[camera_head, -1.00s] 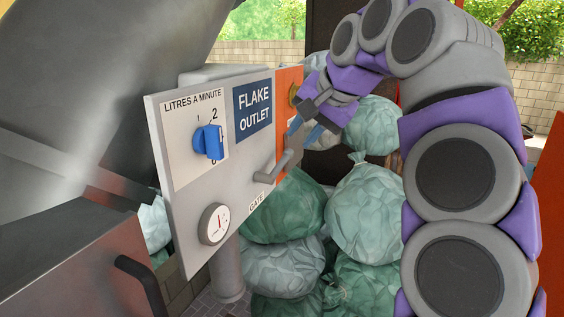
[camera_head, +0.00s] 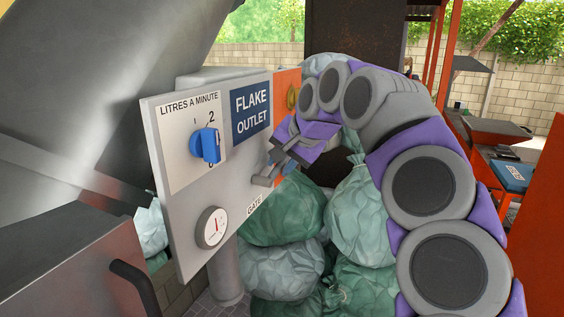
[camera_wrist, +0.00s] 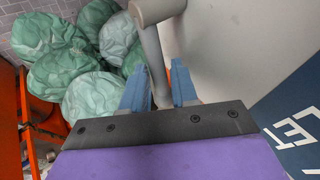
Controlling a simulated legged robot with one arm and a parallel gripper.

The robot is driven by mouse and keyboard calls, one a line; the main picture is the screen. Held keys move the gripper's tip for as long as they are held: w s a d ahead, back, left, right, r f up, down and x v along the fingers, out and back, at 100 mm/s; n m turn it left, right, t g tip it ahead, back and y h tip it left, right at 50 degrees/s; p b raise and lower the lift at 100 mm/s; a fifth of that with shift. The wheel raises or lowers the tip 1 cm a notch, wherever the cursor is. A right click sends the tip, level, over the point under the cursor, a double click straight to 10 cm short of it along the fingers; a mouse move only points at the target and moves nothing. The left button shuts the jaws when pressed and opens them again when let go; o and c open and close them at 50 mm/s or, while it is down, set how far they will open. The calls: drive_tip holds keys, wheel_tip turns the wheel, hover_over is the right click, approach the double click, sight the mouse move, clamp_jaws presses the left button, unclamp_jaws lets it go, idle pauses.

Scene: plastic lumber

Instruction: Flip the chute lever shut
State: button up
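The chute lever (camera_head: 264,180) is a grey bent handle above the word GATE on the grey flake outlet panel (camera_head: 180,185). It also shows in the wrist view (camera_wrist: 154,48), running from its thick pivot end at the top down between my fingers. My gripper (camera_head: 281,156) is at the lever's free end, in front of the panel's right part. In the wrist view my gripper (camera_wrist: 161,88) has its two blue fingers on either side of the lever, with a narrow gap at the right finger.
The panel carries a blue dial (camera_head: 206,145) and a round gauge (camera_head: 212,227). Several green bags (camera_head: 285,211) are piled below and behind my gripper. A grey metal hopper (camera_head: 90,100) stands at left, and an orange panel (camera_head: 545,220) at far right.

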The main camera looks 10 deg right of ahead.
drive_tip(key=shift+d, duration=0.1)
clamp_jaws()
idle(0.3)
drive_tip(key=shift+w+d+f+g+y+p, duration=0.25)
drive_tip(key=shift+g+p, duration=0.25)
drive_tip(key=shift+p, duration=0.4)
drive_tip(key=shift+s+a+f+m+g+y+p, duration=0.1)
drive_tip(key=shift+a+f+m+g+y+p, duration=0.05)
drive_tip(key=shift+f+m+g+y+p, duration=0.4)
unclamp_jaws()
drive_tip(key=shift+r, duration=0.1)
